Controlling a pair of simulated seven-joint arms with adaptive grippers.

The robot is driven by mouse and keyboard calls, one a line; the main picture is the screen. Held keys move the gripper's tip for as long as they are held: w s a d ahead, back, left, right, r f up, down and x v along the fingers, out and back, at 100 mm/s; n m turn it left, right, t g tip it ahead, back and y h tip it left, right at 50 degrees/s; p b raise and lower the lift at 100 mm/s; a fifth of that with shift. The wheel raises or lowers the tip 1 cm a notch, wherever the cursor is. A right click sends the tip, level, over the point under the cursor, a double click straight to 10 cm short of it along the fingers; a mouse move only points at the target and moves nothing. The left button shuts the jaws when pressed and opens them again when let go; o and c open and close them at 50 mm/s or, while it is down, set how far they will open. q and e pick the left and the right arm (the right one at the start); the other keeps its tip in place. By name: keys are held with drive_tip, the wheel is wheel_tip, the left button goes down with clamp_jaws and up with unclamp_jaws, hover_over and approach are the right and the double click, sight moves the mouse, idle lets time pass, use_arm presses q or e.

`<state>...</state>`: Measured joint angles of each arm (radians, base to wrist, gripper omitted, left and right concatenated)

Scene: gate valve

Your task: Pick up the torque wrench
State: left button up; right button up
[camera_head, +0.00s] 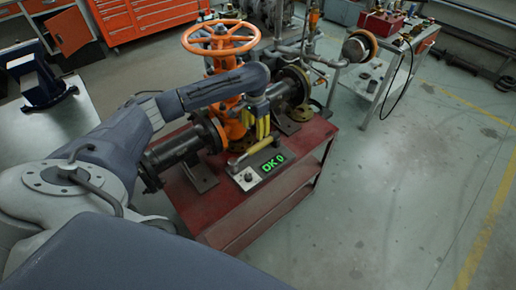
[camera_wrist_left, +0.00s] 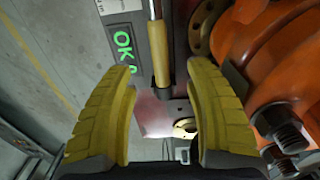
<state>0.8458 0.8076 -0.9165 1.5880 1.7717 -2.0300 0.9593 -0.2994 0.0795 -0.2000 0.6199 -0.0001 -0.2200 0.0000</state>
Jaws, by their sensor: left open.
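The torque wrench (camera_head: 259,146) has a yellow grip and lies on a grey tester with a green "OK 0" display (camera_head: 273,161) on the red cart. In the left wrist view its yellow grip and dark end (camera_wrist_left: 158,48) lie ahead, between the fingertips in the picture. My left gripper (camera_head: 262,128) hangs just above the wrench with yellow fingers pointing down. In the left wrist view both fingers of this gripper (camera_wrist_left: 165,72) are spread and nothing is held between them. My right gripper is not in view.
The orange gate valve (camera_head: 228,110) with its handwheel (camera_head: 221,38) stands on the red cart (camera_head: 214,207) close beside my left gripper. Its bolts (camera_wrist_left: 290,135) are near the right finger in the wrist view.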

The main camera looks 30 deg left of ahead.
sight(256, 145)
use_arm(q)
drive_tip(key=shift+d+f, duration=0.1)
drive_tip(key=shift+f, duration=5.55)
drive_tip(key=shift+o, duration=0.3)
drive_tip(key=shift+w, duration=0.1)
clamp_jaws()
drive_tip(key=shift+r, duration=0.1)
